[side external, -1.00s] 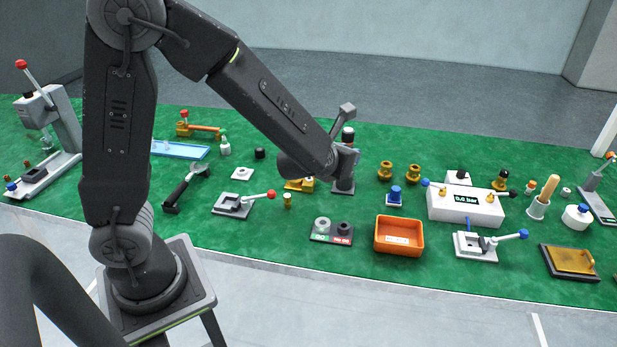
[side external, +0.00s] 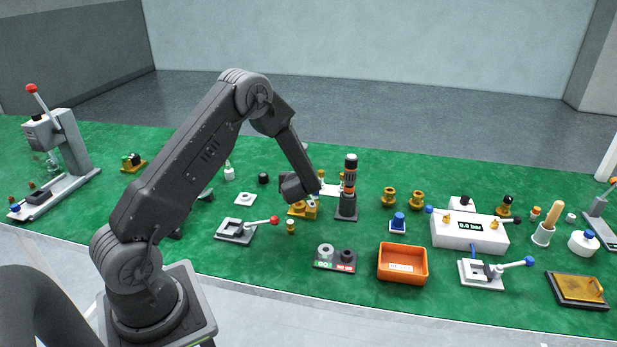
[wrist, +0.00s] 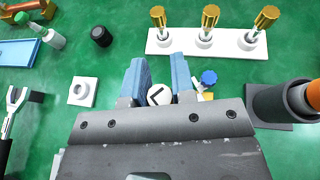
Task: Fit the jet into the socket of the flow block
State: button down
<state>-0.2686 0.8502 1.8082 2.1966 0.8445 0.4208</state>
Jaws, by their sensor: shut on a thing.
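My gripper (wrist: 159,88) has two blue fingers, shut on a small white round piece (wrist: 159,95) with a black mark on its face. I take this piece to be the jet; its lower part is hidden. In the side view my gripper (side external: 313,197) is low over a brass block (side external: 302,211), probably the flow block. The wrist body hides part of that block. A blue knob (wrist: 208,77) stands just right of the fingers in the wrist view, with a bit of brass below it. The socket is not visible, and I cannot tell whether the held piece touches the block.
A white rack (wrist: 165,47) with brass-topped pieces lies beyond the fingers. A dark stand (side external: 346,209) with an orange-banded tool is close on the right. A small brass piece (side external: 291,227), a red-handled clamp (side external: 236,231) and an orange bin (side external: 402,264) are nearer the front.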

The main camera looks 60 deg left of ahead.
aim_at(303, 208)
jog(key=shift+f, duration=0.1)
dwell(0.3)
jog(key=shift+f, duration=2.15)
jog(key=shift+f, duration=0.4)
jog(key=c, duration=0.9)
grip_release()
